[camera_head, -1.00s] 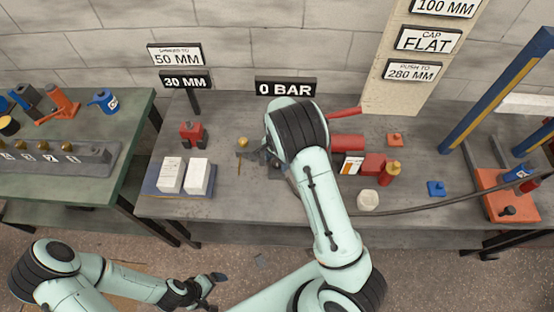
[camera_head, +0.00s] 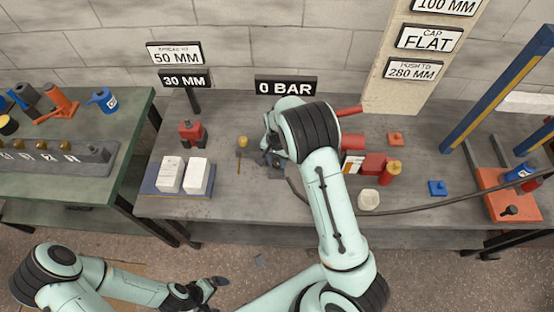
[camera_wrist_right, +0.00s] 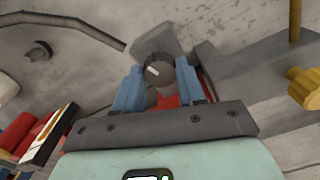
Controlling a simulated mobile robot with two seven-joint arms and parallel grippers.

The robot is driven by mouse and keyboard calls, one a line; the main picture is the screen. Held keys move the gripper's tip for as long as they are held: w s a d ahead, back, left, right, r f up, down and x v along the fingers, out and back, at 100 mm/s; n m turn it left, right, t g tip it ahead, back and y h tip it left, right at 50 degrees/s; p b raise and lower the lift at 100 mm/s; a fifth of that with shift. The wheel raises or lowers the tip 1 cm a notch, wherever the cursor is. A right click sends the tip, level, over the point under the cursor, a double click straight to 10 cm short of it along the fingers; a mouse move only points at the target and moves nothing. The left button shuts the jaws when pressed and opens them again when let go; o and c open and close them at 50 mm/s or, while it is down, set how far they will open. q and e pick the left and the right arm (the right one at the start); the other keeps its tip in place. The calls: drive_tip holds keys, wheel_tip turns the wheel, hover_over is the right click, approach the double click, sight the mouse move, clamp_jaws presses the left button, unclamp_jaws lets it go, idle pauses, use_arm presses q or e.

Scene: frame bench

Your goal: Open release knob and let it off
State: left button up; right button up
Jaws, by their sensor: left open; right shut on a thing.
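The release knob (camera_wrist_right: 158,70) is a small dark grey round knob with a white mark on its face. In the right wrist view it sits between the two blue fingers of my right gripper (camera_wrist_right: 159,84), which is shut on it. A grey block stands behind it and a red part shows below. In the head view my right gripper (camera_head: 268,150) is over the middle of the bench, and my own wrist hides the knob. My left gripper (camera_head: 207,291) is open and empty, low in front of the bench.
The sign (camera_head: 286,87) reads 0 BAR. A red cylinder (camera_head: 352,141) lies right of my wrist. White boxes (camera_head: 197,176) and a brass-coloured knob (camera_head: 242,141) are left.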

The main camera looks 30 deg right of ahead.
sight(277, 162)
drive_tip(key=n+b, duration=0.1)
drive_tip(key=n, duration=0.5)
use_arm(q)
drive_tip(key=s+f+b, duration=0.1)
drive_tip(key=s+f, duration=0.1)
drive_tip(key=f, duration=0.1)
drive_tip(key=shift+s, duration=0.3)
use_arm(e)
drive_tip(key=n, duration=0.5)
drive_tip(key=shift+n, duration=0.4)
drive_tip(key=o, duration=1.1)
drive_tip(key=shift+c, duration=0.2)
use_arm(q)
drive_tip(key=shift+w+r, duration=0.25)
drive_tip(key=shift+r, duration=0.1)
use_arm(e)
wheel_tip(277, 162, up, 14)
drive_tip(key=shift+f, duration=0.25)
